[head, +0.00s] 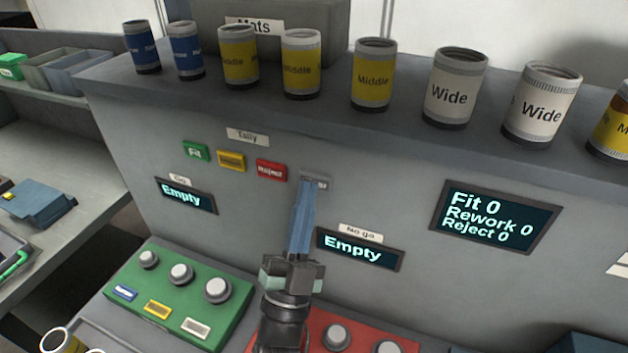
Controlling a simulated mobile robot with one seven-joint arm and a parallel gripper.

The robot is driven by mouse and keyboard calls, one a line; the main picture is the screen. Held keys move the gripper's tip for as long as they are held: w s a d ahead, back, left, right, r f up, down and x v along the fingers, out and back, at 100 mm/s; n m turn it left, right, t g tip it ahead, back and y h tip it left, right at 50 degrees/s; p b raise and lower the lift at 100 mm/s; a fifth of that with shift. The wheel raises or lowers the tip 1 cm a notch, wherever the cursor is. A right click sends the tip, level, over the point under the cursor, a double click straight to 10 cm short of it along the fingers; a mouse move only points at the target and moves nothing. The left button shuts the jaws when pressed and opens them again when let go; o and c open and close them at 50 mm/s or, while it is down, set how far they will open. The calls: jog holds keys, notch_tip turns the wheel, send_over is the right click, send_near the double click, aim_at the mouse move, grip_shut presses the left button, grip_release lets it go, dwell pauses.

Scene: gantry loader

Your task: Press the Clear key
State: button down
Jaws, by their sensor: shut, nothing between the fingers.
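The grey Clear key (318,183) is on the upright grey panel, at the right end of the tally row. Most of its label is hidden behind my fingertips. My gripper (307,183) is shut and empty, with its long blue fingers pointing up at the key. The tips overlap the key in the head view; I cannot tell whether they touch it. Left of it in the row are the green Fit key (196,151), a yellow key (231,161) and the red Reject key (271,170). The tally display (494,221) reads Fit 0, Rework 0, Reject 0.
Two small displays, Go (186,196) and No go (359,248), both read Empty. Below stand a green block (170,305) with grey knobs and a red block (310,330). Several labelled cylinders, one a Wide one (455,90), line the ledge above the panel.

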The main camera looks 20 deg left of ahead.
jog(key=shift+s, duration=0.7)
jog(key=shift+s+a+p, duration=0.1)
jog(key=shift+s+p, duration=0.7)
jog(key=shift+s, duration=1.7)
